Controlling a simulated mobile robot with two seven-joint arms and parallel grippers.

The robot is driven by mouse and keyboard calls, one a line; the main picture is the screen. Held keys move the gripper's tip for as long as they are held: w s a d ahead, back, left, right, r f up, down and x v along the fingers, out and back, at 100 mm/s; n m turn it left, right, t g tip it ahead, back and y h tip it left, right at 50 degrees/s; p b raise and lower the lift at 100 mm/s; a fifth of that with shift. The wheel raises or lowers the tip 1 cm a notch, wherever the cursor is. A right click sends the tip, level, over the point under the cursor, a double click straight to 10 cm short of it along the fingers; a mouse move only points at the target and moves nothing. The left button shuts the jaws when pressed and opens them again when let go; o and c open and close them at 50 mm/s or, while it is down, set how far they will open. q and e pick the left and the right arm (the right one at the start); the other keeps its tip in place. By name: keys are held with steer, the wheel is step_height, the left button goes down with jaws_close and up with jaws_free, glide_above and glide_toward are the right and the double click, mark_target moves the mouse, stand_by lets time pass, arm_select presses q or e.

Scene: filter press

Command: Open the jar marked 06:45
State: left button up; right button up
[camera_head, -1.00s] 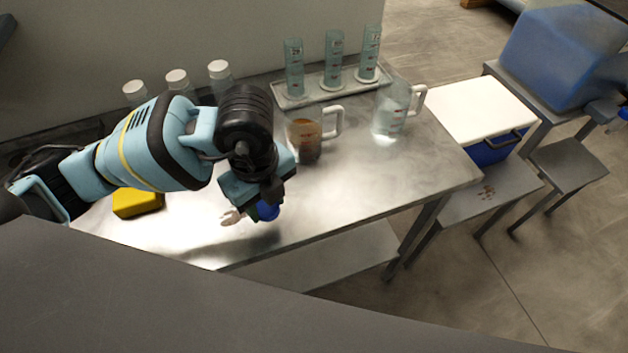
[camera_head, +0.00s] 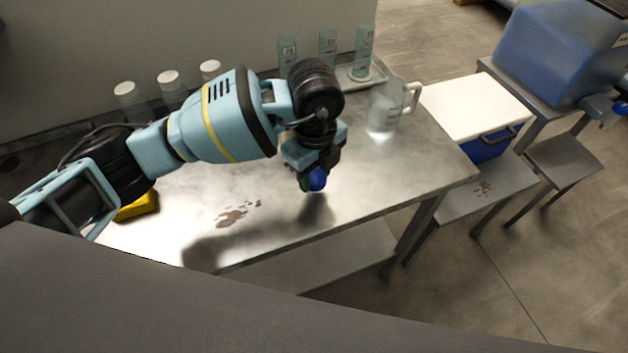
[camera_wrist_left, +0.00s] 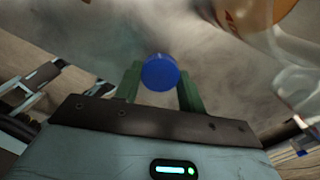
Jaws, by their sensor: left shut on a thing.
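My left gripper (camera_head: 314,178) is above the front part of the steel table (camera_head: 365,190). It is shut on a blue round-topped object (camera_head: 317,180). In the left wrist view its blue top (camera_wrist_left: 160,72) sits between the two green fingers (camera_wrist_left: 160,88); what is below the top is hidden. Jars with white lids stand upright along the back left of the table: one at left (camera_head: 126,92), one in the middle (camera_head: 170,82) and one at right (camera_head: 210,74). Their lids are on. No 06:45 marking is readable. My right gripper is not in view.
A clear jug (camera_head: 385,110) stands right of the gripper. Behind it, graduated cylinders (camera_head: 327,50) stand on a tray (camera_head: 350,82). A yellow block (camera_head: 137,206) lies at left. Brown stains (camera_head: 238,213) mark the clear table front. A white-lidded cooler (camera_head: 475,112) is at right.

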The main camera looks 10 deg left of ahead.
mark_target(314, 178)
arm_select(q)
step_height(314, 178, down, 3)
steer(key=shift+s+a+f, duration=0.1)
steer(key=shift+f, duration=0.05)
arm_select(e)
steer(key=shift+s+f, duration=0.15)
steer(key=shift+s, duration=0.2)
arm_select(q)
steer(key=shift+f, duration=0.15)
steer(key=o, duration=0.8)
steer(key=shift+c, duration=0.2)
steer(key=shift+o, duration=1.6)
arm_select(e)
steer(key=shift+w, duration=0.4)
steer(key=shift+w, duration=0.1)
